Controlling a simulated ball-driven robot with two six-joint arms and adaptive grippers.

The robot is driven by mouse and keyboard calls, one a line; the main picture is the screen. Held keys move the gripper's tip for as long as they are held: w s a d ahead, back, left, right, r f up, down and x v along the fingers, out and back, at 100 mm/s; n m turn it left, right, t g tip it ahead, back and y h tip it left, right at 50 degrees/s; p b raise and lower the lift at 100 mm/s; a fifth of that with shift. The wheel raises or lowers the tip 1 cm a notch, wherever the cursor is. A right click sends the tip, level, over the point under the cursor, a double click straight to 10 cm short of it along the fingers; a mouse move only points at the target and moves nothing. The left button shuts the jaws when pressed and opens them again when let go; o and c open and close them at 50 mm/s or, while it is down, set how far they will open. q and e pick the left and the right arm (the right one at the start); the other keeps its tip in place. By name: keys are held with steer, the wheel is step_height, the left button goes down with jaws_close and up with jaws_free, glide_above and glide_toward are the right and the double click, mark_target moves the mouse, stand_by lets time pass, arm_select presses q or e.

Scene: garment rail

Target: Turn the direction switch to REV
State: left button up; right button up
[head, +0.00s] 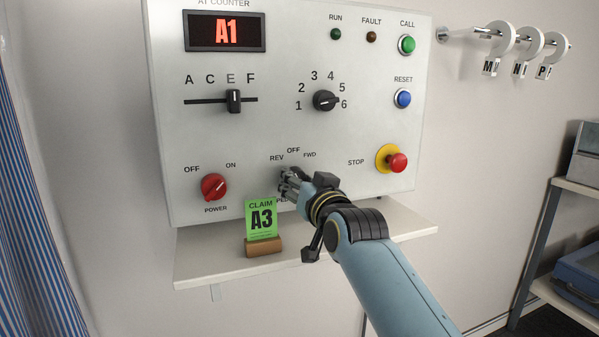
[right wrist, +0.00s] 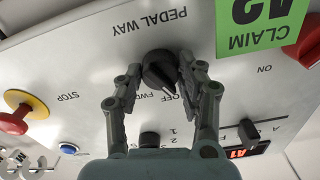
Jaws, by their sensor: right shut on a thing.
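The direction switch is a black round knob (right wrist: 159,70) on the panel, with OFF and FWD lettering beside it in the right wrist view. My right gripper (right wrist: 162,74) has a finger on each side of the knob and is shut on it. The knob's ridge seems to point towards the OFF lettering, but its exact angle is hard to tell. In the head view my right gripper (head: 286,183) covers the knob, below the REV (head: 277,158), OFF and FWD labels. In the right wrist view the REV label is hidden. My left gripper is not in view.
The red power knob (head: 214,187) is farther left. The red stop button (head: 397,163) is to the right. A six-position dial (head: 324,101) is above.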

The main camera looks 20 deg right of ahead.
steer(key=shift+n+p, duration=0.55)
steer(key=shift+n, duration=0.55)
steer(key=o, duration=1.2)
steer(key=shift+c, duration=0.2)
steer(key=s, duration=1.2)
steer(key=shift+d, duration=0.2)
